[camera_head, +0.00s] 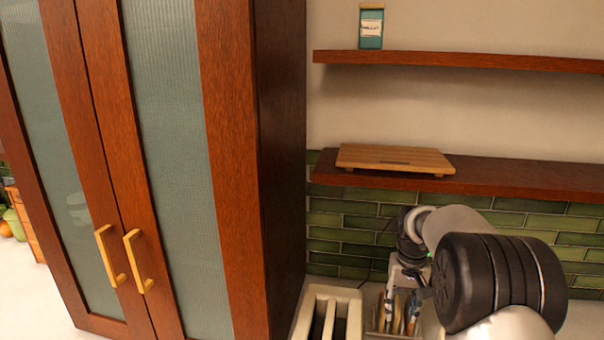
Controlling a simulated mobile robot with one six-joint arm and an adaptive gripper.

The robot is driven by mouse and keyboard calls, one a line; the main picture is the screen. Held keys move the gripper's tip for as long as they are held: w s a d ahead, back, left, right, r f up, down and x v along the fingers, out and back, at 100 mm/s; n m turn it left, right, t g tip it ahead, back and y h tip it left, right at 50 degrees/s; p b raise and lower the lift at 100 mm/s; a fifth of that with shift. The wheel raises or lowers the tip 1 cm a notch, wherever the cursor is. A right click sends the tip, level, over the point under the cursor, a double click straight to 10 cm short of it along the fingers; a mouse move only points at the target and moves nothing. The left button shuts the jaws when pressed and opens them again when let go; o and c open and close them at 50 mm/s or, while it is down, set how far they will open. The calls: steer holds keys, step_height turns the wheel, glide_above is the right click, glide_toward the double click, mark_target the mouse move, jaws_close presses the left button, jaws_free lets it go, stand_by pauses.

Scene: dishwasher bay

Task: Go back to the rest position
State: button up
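My arm rises at the lower right, its large dark joint in front of the tiled wall. My gripper (402,285) points down at the end of the arm, above or beside a small holder (392,336) with several upright utensils (408,314). The fingers are small and partly mixed in view with the utensils. I cannot tell whether they are open or shut, or touching anything.
A tall wooden cabinet (228,120) with glass doors and yellow handles (137,262) stands close on the left. Two wall shelves hold a wooden board (395,158) and a teal box (371,28). A pale slotted container (308,312) stands beside the utensil holder.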

steer(key=s+a+r+t+b, duration=0.1)
steer(key=s+a+r+b, duration=0.1)
steer(key=s+a+r, duration=0.3)
steer(key=s+r+n+b, duration=0.1)
steer(key=s+r, duration=0.2)
steer(key=s, duration=0.5)
steer(key=s+a+r+t+b, duration=0.1)
steer(key=s+a+r+b, duration=0.1)
steer(key=s+a+r, duration=0.3)
steer(key=s+f+b, duration=0.1)
steer(key=s+f, duration=0.1)
steer(key=s, duration=0.4)
steer(key=s+f+t+b, duration=0.1)
steer(key=s+f, duration=0.2)
steer(key=s, duration=0.3)
steer(key=s+a+f+n+t+b, duration=0.1)
steer(key=s+f, duration=0.1)
steer(key=s, duration=0.4)
steer(key=shift+s+f, duration=0.35)
